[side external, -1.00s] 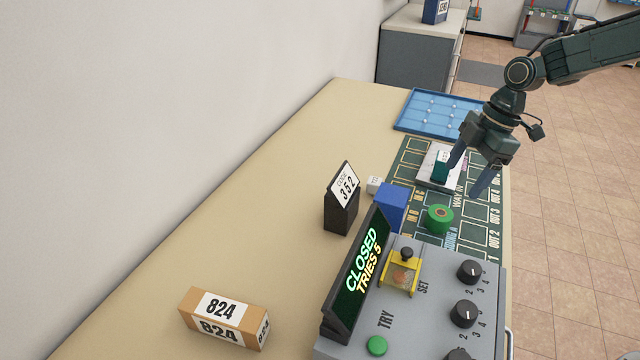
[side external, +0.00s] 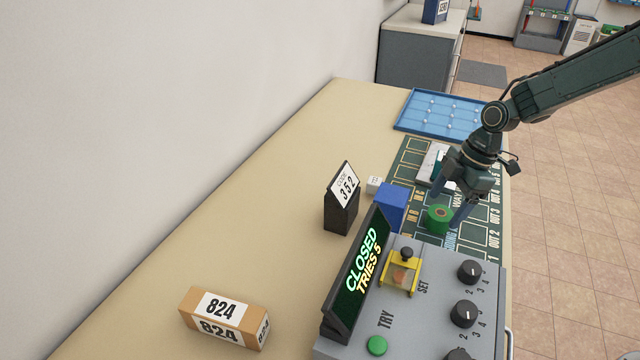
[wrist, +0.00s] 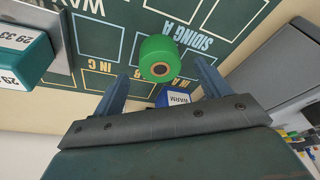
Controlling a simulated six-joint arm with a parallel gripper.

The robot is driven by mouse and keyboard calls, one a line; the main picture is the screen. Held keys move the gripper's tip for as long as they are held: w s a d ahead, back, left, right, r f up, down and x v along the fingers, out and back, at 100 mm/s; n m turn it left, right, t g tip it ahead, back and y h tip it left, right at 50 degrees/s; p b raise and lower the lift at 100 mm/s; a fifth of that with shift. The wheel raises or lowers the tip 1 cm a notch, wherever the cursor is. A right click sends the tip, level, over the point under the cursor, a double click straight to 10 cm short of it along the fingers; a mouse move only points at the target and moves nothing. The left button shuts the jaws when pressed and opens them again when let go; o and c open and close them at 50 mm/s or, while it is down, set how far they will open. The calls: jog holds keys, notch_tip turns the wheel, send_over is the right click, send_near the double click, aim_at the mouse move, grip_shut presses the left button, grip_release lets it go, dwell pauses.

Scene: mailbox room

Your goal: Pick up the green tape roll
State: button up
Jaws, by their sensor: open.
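The green tape roll (side external: 439,218) stands on the dark green printed mat (side external: 412,160). It has an orange-brown core and also shows in the wrist view (wrist: 160,58), just beyond the fingertips and roughly centred between them. My gripper (side external: 450,210) is open and empty, with its two fingers around or just above the roll in the side view. In the wrist view the fingers (wrist: 160,70) are spread apart and the roll is not gripped. The side view does not show clearly how high the fingertips are above the mat.
A blue block (side external: 391,207) stands close left of the roll. The grey control box (side external: 440,290) with knobs and a CLOSED screen (side external: 362,270) is in front. A teal block (wrist: 22,55) lies on a pale plate behind. A blue tray (side external: 437,115) is further back.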

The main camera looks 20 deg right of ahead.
aim_at(441, 213)
jog(key=shift+x, duration=1.7)
jog(key=c, duration=1.1)
jog(key=shift+r, duration=0.1)
notch_tip(441, 213, up, 20)
